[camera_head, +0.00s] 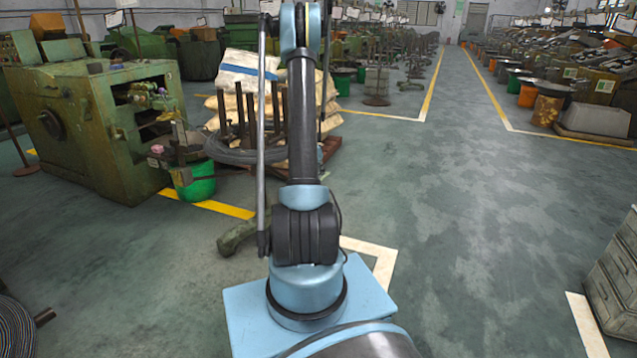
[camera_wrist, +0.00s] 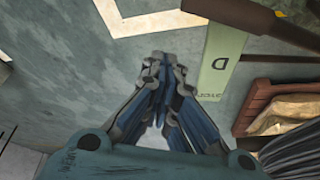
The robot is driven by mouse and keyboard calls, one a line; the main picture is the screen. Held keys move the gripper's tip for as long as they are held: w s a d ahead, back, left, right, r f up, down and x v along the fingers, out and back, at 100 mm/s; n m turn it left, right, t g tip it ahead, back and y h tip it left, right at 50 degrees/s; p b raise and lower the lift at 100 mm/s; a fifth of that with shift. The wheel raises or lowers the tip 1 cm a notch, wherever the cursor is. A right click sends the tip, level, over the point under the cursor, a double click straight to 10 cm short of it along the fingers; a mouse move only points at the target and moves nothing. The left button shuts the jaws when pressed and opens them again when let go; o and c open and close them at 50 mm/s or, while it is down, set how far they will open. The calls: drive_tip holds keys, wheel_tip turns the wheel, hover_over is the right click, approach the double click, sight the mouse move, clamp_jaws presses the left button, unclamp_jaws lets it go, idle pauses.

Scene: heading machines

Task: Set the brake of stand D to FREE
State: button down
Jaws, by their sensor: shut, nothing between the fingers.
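In the wrist view, a pale green plate (camera_wrist: 222,62) bears the letter D and smaller, partly readable lettering below it. My gripper (camera_wrist: 157,62) is shut and empty, to the left of the plate in the picture and apart from it there. In the body view, my arm hides the middle and my gripper does not show clearly.
A pallet (camera_wrist: 250,108) with a sack and a wire coil (camera_wrist: 298,152) lie at the right of the wrist view. In the body view, a green machine (camera_head: 95,125) and a green bucket (camera_head: 195,182) stand left. The floor aisle (camera_head: 460,210) right of my arm is clear.

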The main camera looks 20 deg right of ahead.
drive_tip(key=shift+w+v, duration=0.15)
drive_tip(key=shift+v, duration=0.95)
drive_tip(key=shift+w+v, duration=0.15)
drive_tip(key=shift+v, duration=0.95)
drive_tip(key=shift+r, duration=0.15)
drive_tip(key=s+a+r+n+y, duration=0.2)
drive_tip(key=s+a+r+n, duration=0.5)
drive_tip(key=s+a+r, duration=1.15)
drive_tip(key=s+a+f+n, duration=0.2)
drive_tip(key=s, duration=0.7)
drive_tip(key=s+a+f+n+y, duration=0.1)
drive_tip(key=s+a+f+n, duration=0.1)
drive_tip(key=s, duration=0.7)
drive_tip(key=s+a+f+n+y, duration=0.1)
drive_tip(key=s+a+f+n, duration=0.1)
drive_tip(key=s, duration=0.7)
drive_tip(key=a+n, duration=0.1)
drive_tip(key=a, duration=0.1)
drive_tip(key=shift+a+f+t, duration=0.25)
drive_tip(key=shift+f+t, duration=0.05)
drive_tip(key=shift+f, duration=0.05)
